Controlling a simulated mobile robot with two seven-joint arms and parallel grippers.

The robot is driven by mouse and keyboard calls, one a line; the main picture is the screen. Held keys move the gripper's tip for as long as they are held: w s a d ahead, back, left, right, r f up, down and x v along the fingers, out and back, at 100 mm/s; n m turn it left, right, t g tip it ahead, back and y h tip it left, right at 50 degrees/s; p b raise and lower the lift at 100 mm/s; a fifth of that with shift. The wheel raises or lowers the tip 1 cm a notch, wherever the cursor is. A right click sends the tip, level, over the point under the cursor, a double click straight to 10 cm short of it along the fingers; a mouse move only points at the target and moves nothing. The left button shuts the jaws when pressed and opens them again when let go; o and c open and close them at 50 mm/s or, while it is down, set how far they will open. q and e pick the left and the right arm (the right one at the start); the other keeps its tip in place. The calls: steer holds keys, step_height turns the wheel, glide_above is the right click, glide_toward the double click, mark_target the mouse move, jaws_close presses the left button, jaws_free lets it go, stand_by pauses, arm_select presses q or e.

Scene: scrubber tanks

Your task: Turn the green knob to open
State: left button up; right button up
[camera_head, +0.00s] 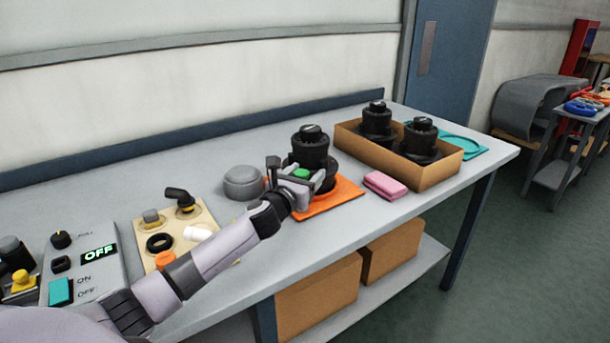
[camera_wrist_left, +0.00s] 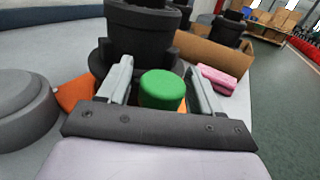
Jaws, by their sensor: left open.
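The green knob (camera_head: 301,173) is at the front of a black tank (camera_head: 309,150) that stands on an orange mat (camera_head: 335,194). In the left wrist view the green knob (camera_wrist_left: 162,89) shows between the two fingers of my left gripper (camera_wrist_left: 162,82). The fingers are apart, one on each side of the knob, with a visible gap. In the head view my left gripper (camera_head: 293,178) is at the front of the tank and partly covers it. My right gripper is in neither view.
A cardboard box (camera_head: 436,173) with two black tanks stands to the right, with pink sponges (camera_head: 385,185) in front. A grey round lid (camera_head: 243,182) lies left of the tank. A beige parts board (camera_head: 205,218) and a control panel (camera_head: 85,265) reading OFF are further left.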

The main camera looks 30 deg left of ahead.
arm_select(q)
steer(key=c, duration=1)
steer(key=shift+o, duration=0.2)
